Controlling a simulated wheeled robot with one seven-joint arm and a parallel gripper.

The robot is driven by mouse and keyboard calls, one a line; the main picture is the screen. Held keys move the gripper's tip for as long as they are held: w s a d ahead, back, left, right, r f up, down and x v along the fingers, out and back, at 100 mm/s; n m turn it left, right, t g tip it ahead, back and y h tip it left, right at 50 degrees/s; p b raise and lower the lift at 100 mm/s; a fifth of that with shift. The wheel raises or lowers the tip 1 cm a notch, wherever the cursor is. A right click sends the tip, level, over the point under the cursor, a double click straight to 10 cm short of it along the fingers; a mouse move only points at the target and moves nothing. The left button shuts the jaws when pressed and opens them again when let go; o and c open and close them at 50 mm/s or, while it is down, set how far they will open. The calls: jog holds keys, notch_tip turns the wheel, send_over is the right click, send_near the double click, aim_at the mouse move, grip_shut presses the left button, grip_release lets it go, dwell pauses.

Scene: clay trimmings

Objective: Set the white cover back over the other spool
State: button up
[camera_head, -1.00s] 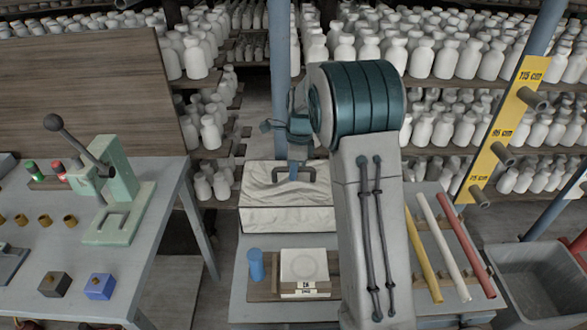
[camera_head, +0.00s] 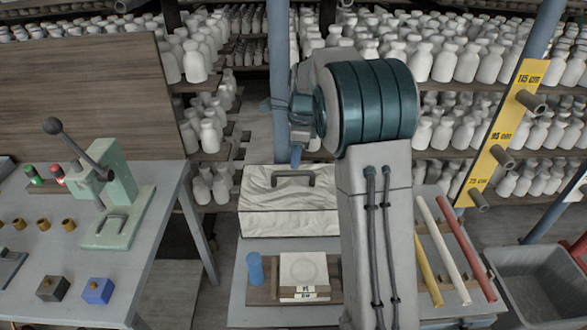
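The white cover (camera_head: 262,222) is a pale, creased box shape with a dark handle (camera_head: 293,175) on top. It stands upright towards the back of the middle table, and whatever is under it is hidden. My gripper (camera_head: 296,158) is above the handle, apart from it, with nothing seen hanging from it. It is small and side-on, so I cannot tell its opening. I cannot tell which thing is the spool.
Red (camera_head: 474,249), white (camera_head: 444,249) and yellow (camera_head: 428,262) rods lie at the table's right. A grey bin (camera_head: 535,283) stands beyond. The left table holds a green lever press (camera_head: 118,200) and small blocks. Bottle shelves fill the back. My arm hides the table's middle right.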

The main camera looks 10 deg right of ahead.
jog(key=s+r+n, duration=0.5)
jog(key=s+r, duration=0.3)
jog(key=s+f+n+t, duration=0.1)
jog(key=s+f+n, duration=0.1)
jog(key=s+n, duration=0.5)
jog(key=s+f+n+t+h, duration=0.1)
jog(key=s+f+n, duration=0.2)
jog(key=s+n, duration=0.5)
jog(key=s, duration=0.7)
jog(key=shift+s+a+t, duration=0.3)
jog(key=shift+s+t, duration=0.1)
